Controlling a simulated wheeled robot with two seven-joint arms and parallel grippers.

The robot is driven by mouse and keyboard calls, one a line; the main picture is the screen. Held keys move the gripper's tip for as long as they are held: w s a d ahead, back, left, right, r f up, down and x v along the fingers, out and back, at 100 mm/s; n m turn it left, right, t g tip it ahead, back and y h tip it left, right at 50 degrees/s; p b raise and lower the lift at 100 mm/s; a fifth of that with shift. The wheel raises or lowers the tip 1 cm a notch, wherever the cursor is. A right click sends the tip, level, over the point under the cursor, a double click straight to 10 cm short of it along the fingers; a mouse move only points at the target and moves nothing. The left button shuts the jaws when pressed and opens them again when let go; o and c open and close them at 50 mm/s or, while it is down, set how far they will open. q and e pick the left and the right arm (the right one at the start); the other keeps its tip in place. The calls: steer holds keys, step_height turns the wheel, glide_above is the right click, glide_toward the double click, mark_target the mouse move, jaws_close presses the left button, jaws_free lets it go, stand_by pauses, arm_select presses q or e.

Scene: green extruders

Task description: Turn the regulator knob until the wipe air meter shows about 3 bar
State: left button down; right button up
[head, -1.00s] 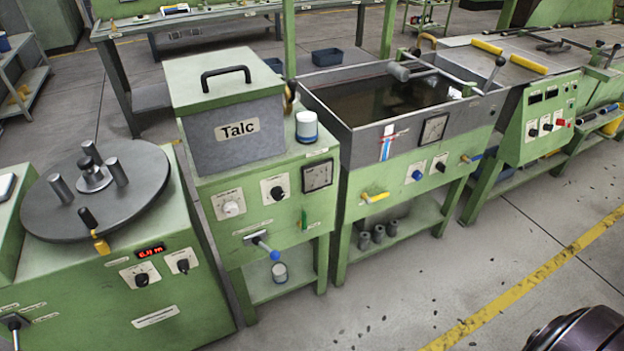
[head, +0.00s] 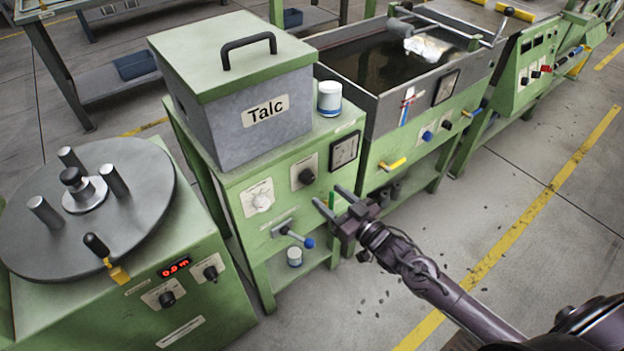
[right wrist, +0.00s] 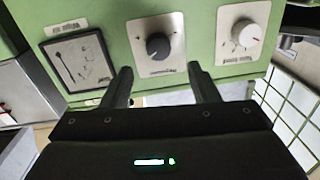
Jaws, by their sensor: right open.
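A black knob (head: 306,176) on a pale plate sits on the green front of the Talc machine; it also shows in the right wrist view (right wrist: 158,46). A square meter (head: 345,152) is beside it, seen upside down in the right wrist view (right wrist: 77,61); its reading is too small to tell. A white knob (head: 262,202) is on the other side, also in the right wrist view (right wrist: 245,33). My left gripper is out of view.
A blue-tipped lever (head: 308,243) sticks out below the gripper. A white cup (head: 329,98) stands on the Talc machine. A water tank (head: 440,105) with its own meter (head: 447,87) is to the right.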

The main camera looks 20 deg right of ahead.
mark_target(311, 180)
steer(key=x, duration=0.4)
steer(key=shift+d, duration=0.2)
steer(key=x, duration=0.2)
steer(key=shift+w+a, duration=0.3)
steer(key=shift+w, duration=0.2)
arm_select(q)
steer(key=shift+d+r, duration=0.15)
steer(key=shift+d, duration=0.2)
arm_select(e)
steer(key=shift+f, duration=0.1)
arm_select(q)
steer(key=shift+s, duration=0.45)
arm_select(e)
steer(key=c, duration=1)
